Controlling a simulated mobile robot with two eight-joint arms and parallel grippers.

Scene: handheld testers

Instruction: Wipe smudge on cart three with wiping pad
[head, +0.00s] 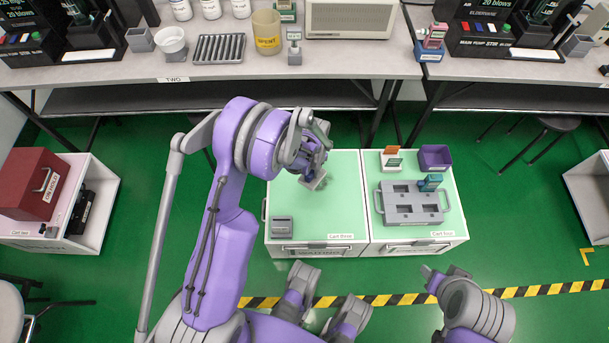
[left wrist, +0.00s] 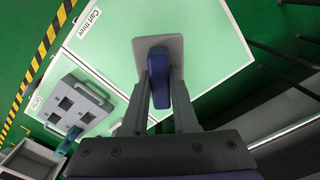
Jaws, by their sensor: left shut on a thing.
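My left gripper (head: 312,177) is over the top of cart three (head: 345,218), toward its back. In the left wrist view, my left gripper (left wrist: 160,100) is shut on the blue handle of the wiping pad (left wrist: 172,45), whose flat grey plate faces the green cart top. The pad also shows in the head view (head: 318,183), low over the surface; I cannot tell whether it touches. I cannot make out a smudge; the pad and my arm hide part of the top.
A small grey holder (head: 282,227) stands at cart three's front left. Cart four (head: 405,236) adjoins on the right, with a grey tray (head: 411,208), a teal device (head: 430,182) and a purple bin (head: 435,157). A long bench (head: 345,62) runs behind. Cart three's front middle is clear.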

